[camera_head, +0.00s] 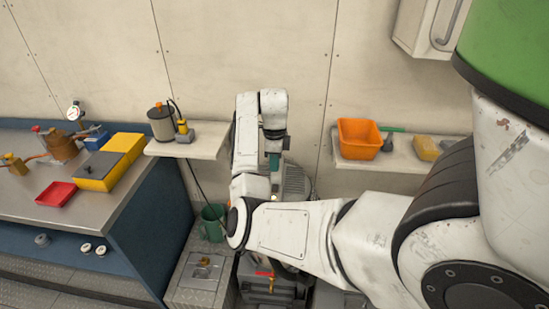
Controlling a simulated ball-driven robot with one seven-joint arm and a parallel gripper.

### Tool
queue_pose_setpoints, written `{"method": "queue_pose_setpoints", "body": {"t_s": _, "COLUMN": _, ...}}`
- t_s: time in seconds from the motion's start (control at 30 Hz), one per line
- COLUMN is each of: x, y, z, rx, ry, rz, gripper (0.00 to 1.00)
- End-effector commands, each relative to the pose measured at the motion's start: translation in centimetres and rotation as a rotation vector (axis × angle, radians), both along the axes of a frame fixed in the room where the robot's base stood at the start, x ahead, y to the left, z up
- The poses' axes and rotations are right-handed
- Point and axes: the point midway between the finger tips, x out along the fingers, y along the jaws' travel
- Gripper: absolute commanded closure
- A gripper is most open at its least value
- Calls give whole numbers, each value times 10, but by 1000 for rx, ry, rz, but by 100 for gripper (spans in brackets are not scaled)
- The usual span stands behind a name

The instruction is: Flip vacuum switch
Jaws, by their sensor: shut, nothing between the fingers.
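My gripper (274,164) hangs at the end of my arm, pointing down in front of the back wall, between the two wall shelves. It is shut and empty; its fingertips are small and partly hidden by my forearm. A grey ribbed machine (296,184), possibly the vacuum unit, stands behind and to the right of it, partly covered by my arm. No switch can be made out clearly. I cannot tell whether my gripper touches anything.
The left shelf (208,141) holds a canister (161,122) and a small yellow device (182,127). The right shelf (400,158) holds an orange bin (359,138). A workbench (120,195) with a red tray (56,194) stands left. A green bucket (212,222) sits low.

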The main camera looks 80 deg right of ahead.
Motion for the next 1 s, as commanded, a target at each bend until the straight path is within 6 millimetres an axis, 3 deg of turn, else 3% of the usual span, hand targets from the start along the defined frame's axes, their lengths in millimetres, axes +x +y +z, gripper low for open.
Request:
{"method": "queue_pose_setpoints", "body": {"t_s": 0.3, "x": -1, "y": 1, "z": -59, "rx": 3, "ry": 2, "rz": 0, "gripper": 100}}
{"method": "queue_pose_setpoints", "body": {"t_s": 0.5, "x": 0, "y": 0, "z": -84, "rx": 1, "ry": 0, "rz": 0, "gripper": 100}}
{"method": "queue_pose_setpoints", "body": {"t_s": 1.0, "x": 0, "y": 0, "z": -92, "rx": -1, "ry": -1, "rz": 0, "gripper": 100}}
